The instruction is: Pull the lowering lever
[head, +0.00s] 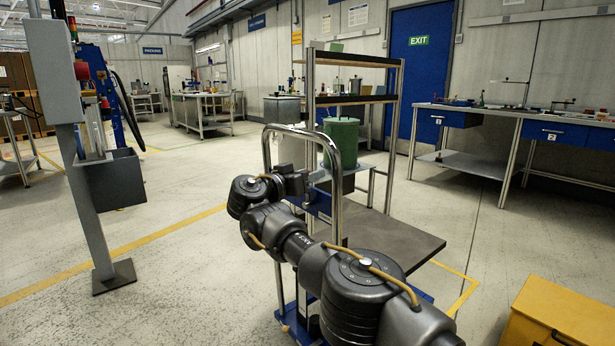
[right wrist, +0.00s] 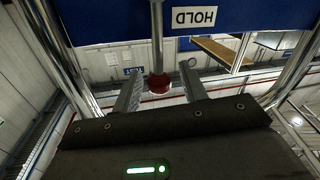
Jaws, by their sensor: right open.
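In the right wrist view, a lever (right wrist: 157,38) with a thin metal rod and a red knob (right wrist: 159,84) hangs in front of a blue panel (right wrist: 115,22). My right gripper (right wrist: 160,77) is open, with one finger on each side of the red knob in the picture. A gap shows on both sides, and I cannot tell the exact depth. A label reading HOLD (right wrist: 194,17) appears upside down beside the rod. In the head view, my right wrist is at the chrome handle (head: 341,190) of a lift trolley, and hides the lever. My left gripper is not in view.
The trolley's dark platform (head: 385,240) extends behind the handle. A green drum (head: 341,142) stands beyond it by a shelf rack (head: 398,115). A grey post (head: 88,200) stands at left, and a yellow box (head: 565,315) at lower right. Open floor lies left of the trolley.

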